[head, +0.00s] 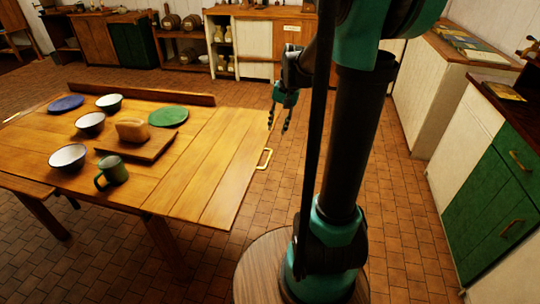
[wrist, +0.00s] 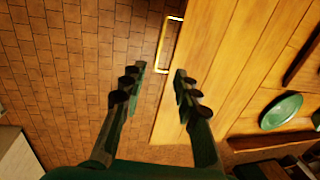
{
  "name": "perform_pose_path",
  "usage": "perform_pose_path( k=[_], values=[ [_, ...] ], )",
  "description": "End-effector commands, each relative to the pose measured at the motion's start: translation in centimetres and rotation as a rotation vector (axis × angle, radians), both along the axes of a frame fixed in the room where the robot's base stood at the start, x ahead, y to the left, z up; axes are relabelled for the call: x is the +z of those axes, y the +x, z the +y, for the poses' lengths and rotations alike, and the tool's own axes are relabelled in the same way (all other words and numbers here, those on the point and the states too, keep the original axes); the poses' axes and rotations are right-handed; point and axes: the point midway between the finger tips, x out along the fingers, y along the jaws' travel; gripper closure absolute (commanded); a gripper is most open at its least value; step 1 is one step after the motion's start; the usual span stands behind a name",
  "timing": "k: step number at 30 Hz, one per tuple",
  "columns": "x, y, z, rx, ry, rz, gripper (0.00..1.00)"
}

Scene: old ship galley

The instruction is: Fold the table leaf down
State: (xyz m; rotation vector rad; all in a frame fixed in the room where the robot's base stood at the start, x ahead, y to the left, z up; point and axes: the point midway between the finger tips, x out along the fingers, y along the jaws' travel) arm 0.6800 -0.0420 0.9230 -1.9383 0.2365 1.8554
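The wooden table leaf (head: 215,165) is the right end of the table, level with the tabletop in the head view. A brass loop handle (head: 264,159) sticks out from its outer edge. My gripper (head: 279,129) is above and beyond that edge, fingers pointing down, apart from the handle. In the wrist view my gripper (wrist: 159,71) is open and empty. The handle (wrist: 168,45) appears just ahead of the fingertips, roughly between their lines. The leaf (wrist: 215,70) lies on the right there. The leaf's hinge and supports underneath are not clear.
The tabletop holds a bread board (head: 160,146) with a loaf, a green mug (head: 112,171), a green plate (head: 168,116), a blue plate (head: 66,103) and several bowls. A bench (head: 25,186) stands at the left. Tiled floor beside the leaf is clear; cabinets (head: 487,190) stand right.

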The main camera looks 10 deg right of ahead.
Motion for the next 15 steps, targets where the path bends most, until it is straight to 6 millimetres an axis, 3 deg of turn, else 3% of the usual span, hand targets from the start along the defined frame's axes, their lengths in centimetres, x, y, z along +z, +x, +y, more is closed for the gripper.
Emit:
perform_pose_path(
  k=[15],
  values=[
    [-9.2, 0.8, 1.7, 0.002, -0.001, -0.001, 0.69]
  ],
)
